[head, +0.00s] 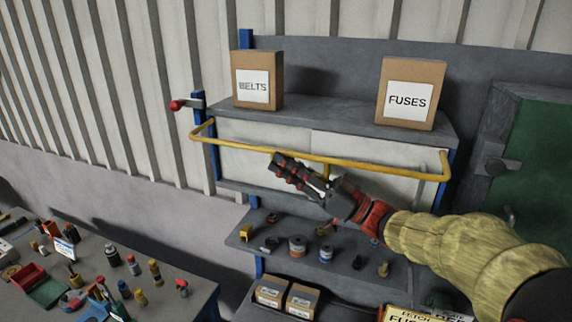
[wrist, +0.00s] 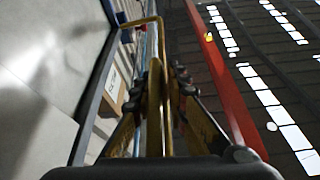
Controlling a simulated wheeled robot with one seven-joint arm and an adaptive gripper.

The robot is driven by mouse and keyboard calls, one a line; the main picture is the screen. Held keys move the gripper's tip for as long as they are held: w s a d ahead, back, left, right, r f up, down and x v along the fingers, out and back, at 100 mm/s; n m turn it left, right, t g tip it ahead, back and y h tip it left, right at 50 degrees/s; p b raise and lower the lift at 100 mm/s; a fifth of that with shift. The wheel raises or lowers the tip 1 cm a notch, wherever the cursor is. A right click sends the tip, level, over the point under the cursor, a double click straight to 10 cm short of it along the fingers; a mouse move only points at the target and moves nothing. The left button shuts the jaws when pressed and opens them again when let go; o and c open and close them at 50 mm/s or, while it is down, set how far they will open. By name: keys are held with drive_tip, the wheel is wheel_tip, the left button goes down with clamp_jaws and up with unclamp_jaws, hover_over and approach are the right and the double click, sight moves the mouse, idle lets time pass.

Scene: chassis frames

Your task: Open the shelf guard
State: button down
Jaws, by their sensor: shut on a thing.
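The shelf guard is a yellow tube (head: 400,173) that stands out in front of the upper shelf, with short side arms running back to the shelf ends. My gripper (head: 283,167) reaches in from the right, and its dark fingers are at the middle part of the bar. In the wrist view the yellow guard (wrist: 153,22) runs down between the two fingers (wrist: 166,82) of my gripper, which is shut on it. The exact contact is partly hidden by the fingers.
A BELTS box (head: 257,80) and a FUSES box (head: 408,93) stand on the shelf top (head: 330,115). A red-knobbed lever (head: 178,104) is at the left post. Small parts lie on the lower shelf (head: 345,264). A green cabinet (head: 545,150) is at right, a cluttered bench at lower left.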

drive_tip(key=shift+w+d, duration=0.1)
drive_tip(key=shift+r+b, duration=0.5)
drive_tip(key=shift+b, duration=0.15)
drive_tip(key=shift+r, duration=0.5)
drive_tip(key=c, duration=2)
unclamp_jaws()
drive_tip(key=shift+o, duration=0.6)
drive_tip(key=shift+r, duration=0.1)
drive_tip(key=v, duration=1.2)
